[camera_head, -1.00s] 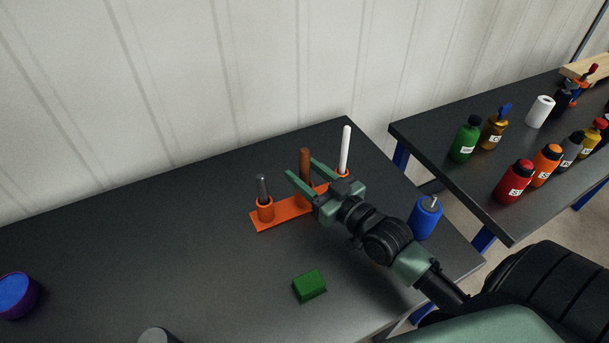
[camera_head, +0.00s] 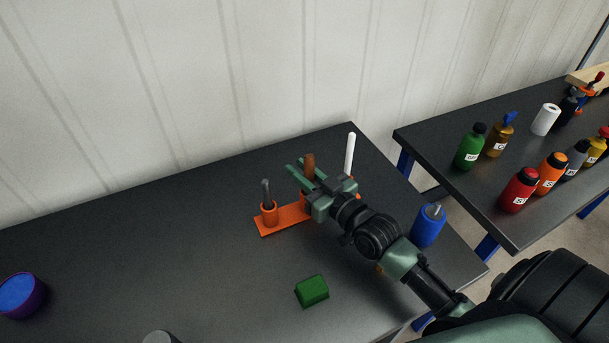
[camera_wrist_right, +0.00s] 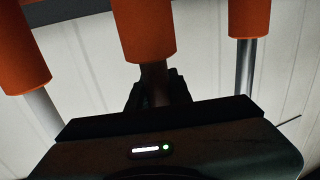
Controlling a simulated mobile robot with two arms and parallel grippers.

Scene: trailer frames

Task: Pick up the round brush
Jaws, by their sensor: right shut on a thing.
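An orange rack (camera_head: 281,220) on the dark table holds three upright tools in orange cups. The middle tool has a brown handle (camera_head: 308,160), which also shows in the right wrist view (camera_wrist_right: 154,80); its lower end is hidden in its cup (camera_wrist_right: 145,30), so I cannot see any bristles. My right gripper (camera_head: 301,171) is shut on this brown handle, just above the cup; its dark fingers show around the handle in the right wrist view (camera_wrist_right: 157,92). A grey metal tool (camera_head: 266,192) stands on the left and a white one (camera_head: 350,155) on the right. My left gripper is not in view.
A green block (camera_head: 312,290) lies in front of the rack. A blue cylinder (camera_head: 428,226) stands right of my right arm, and a purple-blue round container (camera_head: 20,295) is far left. A second table (camera_head: 470,205) holds several bottles.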

